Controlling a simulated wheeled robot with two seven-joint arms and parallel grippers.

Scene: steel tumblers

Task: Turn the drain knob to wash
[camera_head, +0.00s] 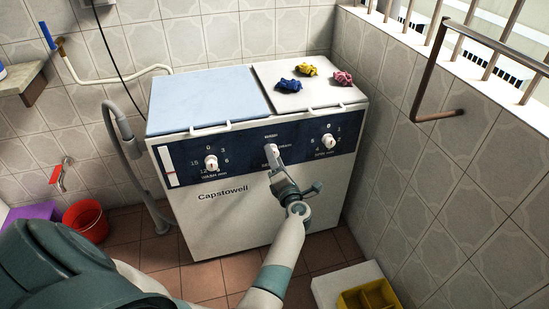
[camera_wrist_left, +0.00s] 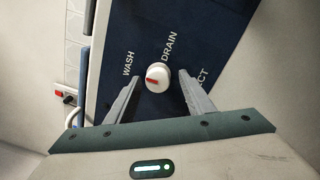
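The white washing machine (camera_head: 230,225) has a dark blue control panel (camera_head: 245,158) across its front. The drain knob (camera_wrist_left: 158,78) is a small round white knob with a red mark, in the middle of the left wrist view. WASH is printed to its upper left, DRAIN above it, and a partly hidden word ending in CT to its right. My right gripper is not in view.
Two other white knobs, the left dial (camera_head: 211,162) and the right dial (camera_head: 327,141), flank the middle one. Blue, yellow and pink cloths (camera_head: 307,69) lie on the machine's top.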

